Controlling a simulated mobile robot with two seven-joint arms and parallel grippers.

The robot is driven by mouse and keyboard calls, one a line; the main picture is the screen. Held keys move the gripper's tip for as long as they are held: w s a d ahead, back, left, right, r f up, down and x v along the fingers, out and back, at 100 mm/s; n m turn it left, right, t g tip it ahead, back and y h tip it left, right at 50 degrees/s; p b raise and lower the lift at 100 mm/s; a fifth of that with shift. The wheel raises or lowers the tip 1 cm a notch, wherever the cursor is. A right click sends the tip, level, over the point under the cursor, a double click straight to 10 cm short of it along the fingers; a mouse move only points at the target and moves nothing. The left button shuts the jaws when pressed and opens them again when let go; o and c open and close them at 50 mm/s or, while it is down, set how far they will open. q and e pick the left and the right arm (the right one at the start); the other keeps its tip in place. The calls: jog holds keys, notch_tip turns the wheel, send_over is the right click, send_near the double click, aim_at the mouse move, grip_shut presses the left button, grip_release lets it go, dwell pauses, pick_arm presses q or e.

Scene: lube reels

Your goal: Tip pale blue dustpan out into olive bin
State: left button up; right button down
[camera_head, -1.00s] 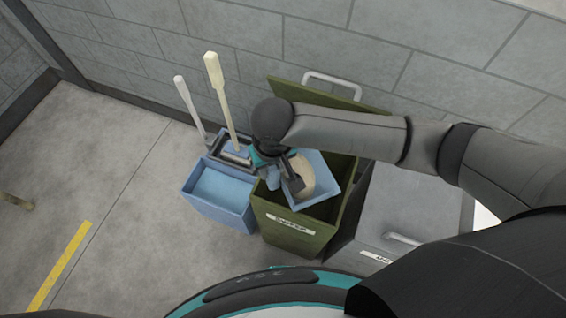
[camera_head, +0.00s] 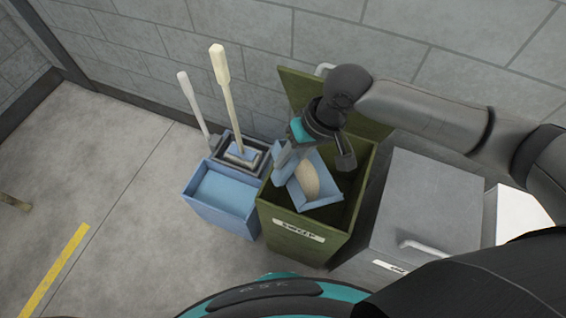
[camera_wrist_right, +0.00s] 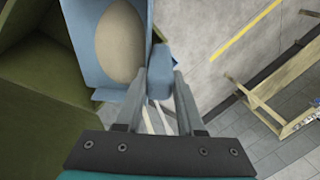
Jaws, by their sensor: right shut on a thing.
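The pale blue dustpan (camera_head: 328,186) is over the open mouth of the olive bin (camera_head: 288,226) in the head view, with a heap of tan material (camera_head: 307,178) still lying in its pan. My right gripper (camera_head: 285,160) is shut on the dustpan's handle. In the right wrist view the fingers (camera_wrist_right: 159,95) close on the blue handle (camera_wrist_right: 159,68), and the pan with its tan heap (camera_wrist_right: 118,45) is at upper left, beside the olive bin wall (camera_wrist_right: 30,118). The bin's lid (camera_head: 300,88) stands open against the wall. My left gripper is out of view.
A blue bucket (camera_head: 222,212) stands left of the bin, with a caddy (camera_head: 252,146) and two upright handles behind it. A grey lidded bin (camera_head: 425,200) stands to the right. The brick wall is close behind. Open floor lies to the left.

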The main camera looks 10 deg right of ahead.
jog(key=shift+w+d+r+y, duration=0.1)
jog(key=shift+d+r+y, duration=0.1)
jog(key=shift+d, duration=0.15)
jog(key=shift+w+d+r+y, duration=0.1)
jog(key=shift+d+y, duration=0.1)
jog(key=shift+d, duration=0.1)
jog(key=shift+w+d+r+g+y+b, duration=0.15)
jog(key=shift+w+d+y+b, duration=0.05)
jog(key=shift+d+y, duration=0.4)
jog(key=shift+w+d+r+g+y+b, duration=0.1)
jog(key=shift+w+d+g+y+b, duration=0.1)
jog(key=shift+d+y, duration=0.4)
notch_tip(320, 180, up, 8)
jog(key=t+h+p, duration=0.1)
jog(key=h+p, duration=0.6)
jog(key=p, duration=1.3)
jog(key=shift+t, duration=0.35)
